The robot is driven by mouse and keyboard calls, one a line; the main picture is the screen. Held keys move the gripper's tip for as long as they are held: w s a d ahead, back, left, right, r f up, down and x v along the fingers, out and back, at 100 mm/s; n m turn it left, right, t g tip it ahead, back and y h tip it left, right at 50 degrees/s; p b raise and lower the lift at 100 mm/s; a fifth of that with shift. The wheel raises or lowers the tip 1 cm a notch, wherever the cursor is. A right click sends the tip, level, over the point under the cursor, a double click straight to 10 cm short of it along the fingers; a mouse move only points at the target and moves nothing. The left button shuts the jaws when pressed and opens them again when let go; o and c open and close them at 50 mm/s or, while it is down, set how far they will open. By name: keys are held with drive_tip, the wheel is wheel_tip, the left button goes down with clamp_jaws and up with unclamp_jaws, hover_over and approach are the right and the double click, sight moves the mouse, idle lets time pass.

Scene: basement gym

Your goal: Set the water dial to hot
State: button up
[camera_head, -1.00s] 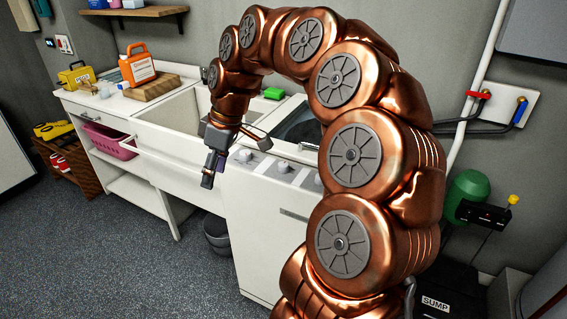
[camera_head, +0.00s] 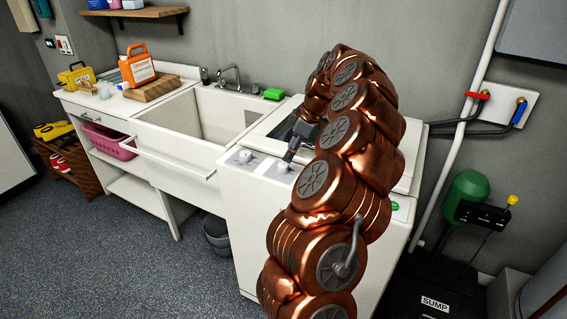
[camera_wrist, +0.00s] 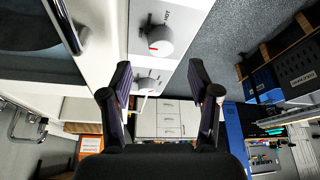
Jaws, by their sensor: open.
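In the wrist view, a pale round dial (camera_wrist: 160,38) with a red mark sits on the white washer panel. The word HOT is printed beside it. A second similar dial (camera_wrist: 147,84) is further off, between the fingers in the picture. In the head view, the two dials are the farther one (camera_head: 246,156) and the nearer one (camera_head: 282,167), on the washer's top panel. My gripper (camera_wrist: 162,88) is open and empty, its fingers apart. In the head view, my gripper (camera_head: 290,153) is just above the nearer dial; I cannot tell if they touch. Any third dial is hidden by my arm.
The washer (camera_head: 245,225) stands right of a white sink (camera_head: 215,120) with a tap. A green sponge (camera_head: 273,94) lies at the back edge. An orange jug (camera_head: 137,66) is on the left counter. The floor (camera_head: 130,265) in front is clear, apart from a bucket (camera_head: 217,235).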

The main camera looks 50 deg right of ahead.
sight(283, 165)
drive_tip(key=p+x, duration=0.1)
drive_tip(key=x, duration=0.5)
drive_tip(key=shift+a, duration=0.2)
drive_tip(key=shift+c, duration=0.2)
drive_tip(key=c, duration=1.1)
